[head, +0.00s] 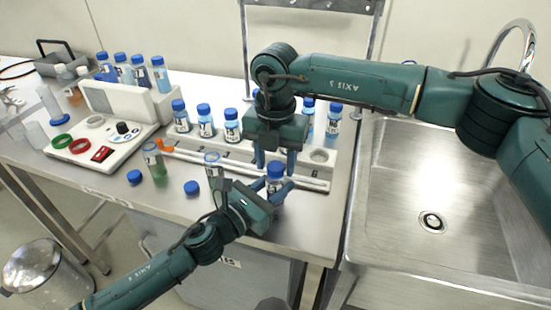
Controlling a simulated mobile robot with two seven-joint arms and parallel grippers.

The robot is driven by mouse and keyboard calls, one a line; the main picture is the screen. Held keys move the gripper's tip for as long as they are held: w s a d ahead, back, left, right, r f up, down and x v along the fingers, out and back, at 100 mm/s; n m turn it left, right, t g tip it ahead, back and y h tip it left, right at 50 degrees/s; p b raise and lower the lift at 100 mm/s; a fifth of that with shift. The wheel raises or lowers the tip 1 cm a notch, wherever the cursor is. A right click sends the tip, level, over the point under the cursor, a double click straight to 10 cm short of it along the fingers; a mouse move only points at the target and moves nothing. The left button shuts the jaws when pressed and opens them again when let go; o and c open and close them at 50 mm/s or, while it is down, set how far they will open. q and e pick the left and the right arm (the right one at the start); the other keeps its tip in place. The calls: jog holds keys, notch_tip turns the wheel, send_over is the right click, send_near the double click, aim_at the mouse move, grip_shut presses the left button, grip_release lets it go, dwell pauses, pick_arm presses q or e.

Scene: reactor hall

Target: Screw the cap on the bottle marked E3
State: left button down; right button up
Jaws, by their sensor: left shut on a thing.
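My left gripper (273,188) is shut on a small bottle (275,184) near the front edge of the bench. This bottle stands upright, with a blue cap (275,169) at its top; whether the cap is tight cannot be seen. My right gripper (275,163) points down just above the cap, its two fingers apart on either side. The held bottle's marking is hidden or too small to read. An uncapped greenish bottle (154,164) and an uncapped clear vessel (212,168) stand to the left. Two loose blue caps (134,176) (191,187) lie on the bench.
A numbered rack (318,172) with several blue-capped bottles runs behind my grippers. A white device (100,146) with coloured rings and a red switch stands left. A steel sink (400,200) is at the right. Bare bench lies around the loose caps.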

jog(key=shift+o, duration=0.8)
notch_tip(320, 180, up, 12)
pick_arm(q)
jog(key=c, duration=0.9)
grip_release()
